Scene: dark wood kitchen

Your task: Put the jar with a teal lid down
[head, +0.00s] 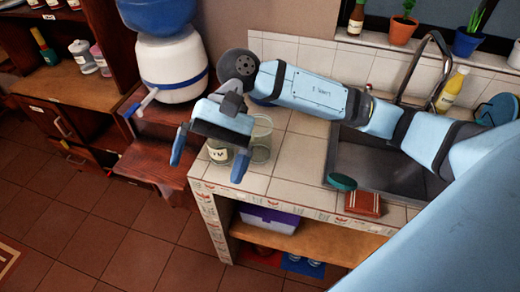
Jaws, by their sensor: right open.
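My right gripper (209,158) is open, above the left end of the tiled counter, with its fingers pointing down. A small labelled glass jar (219,154) stands upright on the counter edge, between or just behind the fingers. The gripper body hides its top, so I cannot see its lid colour. A taller clear glass jar or tumbler (262,138) stands just right of it, partly behind the gripper. My left gripper is not in view.
A sink (350,155) with a tap, a teal oval item (342,181) and a brown block (363,204) are to the right. A white and blue water dispenser (172,65) stands left on wooden steps. The counter (296,165) between jars and sink is clear.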

